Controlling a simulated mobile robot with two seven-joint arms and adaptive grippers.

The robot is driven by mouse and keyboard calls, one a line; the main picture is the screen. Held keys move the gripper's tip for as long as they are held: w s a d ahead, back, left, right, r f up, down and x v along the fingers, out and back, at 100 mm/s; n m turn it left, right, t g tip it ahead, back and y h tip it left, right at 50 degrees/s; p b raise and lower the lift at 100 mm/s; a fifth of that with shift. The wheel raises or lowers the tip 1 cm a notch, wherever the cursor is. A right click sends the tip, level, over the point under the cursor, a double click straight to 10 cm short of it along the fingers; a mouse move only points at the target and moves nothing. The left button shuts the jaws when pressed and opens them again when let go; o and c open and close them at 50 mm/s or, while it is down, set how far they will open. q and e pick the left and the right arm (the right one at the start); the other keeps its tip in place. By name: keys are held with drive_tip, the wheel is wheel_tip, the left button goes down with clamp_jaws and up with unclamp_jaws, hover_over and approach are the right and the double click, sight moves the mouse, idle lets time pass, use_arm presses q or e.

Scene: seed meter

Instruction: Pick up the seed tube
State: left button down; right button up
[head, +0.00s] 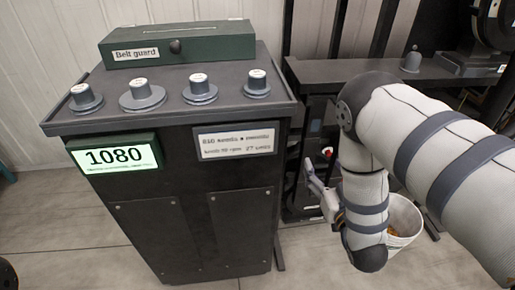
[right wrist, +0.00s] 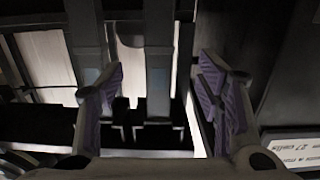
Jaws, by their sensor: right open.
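My right gripper (head: 318,192) is low beside the right side of the dark cabinet, partly hidden by my own forearm. In the right wrist view its two purple-padded fingers (right wrist: 162,74) are apart, with nothing gripped. A grey upright bar (right wrist: 158,70) shows between and beyond the fingers; it may be the seed tube, but I cannot tell for sure. A second grey upright (right wrist: 88,40) stands behind the left finger. In the head view I cannot make out the tube. My left gripper is not in view.
The cabinet (head: 150,220) bears several grey knobs, a green "Belt guard" box (head: 178,44) and a 1080 display (head: 116,158). A dark bench (head: 315,72) stands to its right. A white bucket (head: 402,222) with orange-brown contents sits on the floor behind my right arm.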

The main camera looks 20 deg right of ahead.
sight(313, 134)
drive_tip(key=shift+t, duration=0.5)
drive_tip(key=x, duration=0.4)
drive_tip(key=r+x, duration=0.1)
drive_tip(key=x, duration=0.3)
drive_tip(key=b+x, duration=0.1)
drive_tip(key=x, duration=0.3)
drive_tip(key=shift+w+d+r, duration=0.2)
drive_tip(key=shift+w+r, duration=0.15)
drive_tip(key=shift+r, duration=0.05)
clamp_jaws()
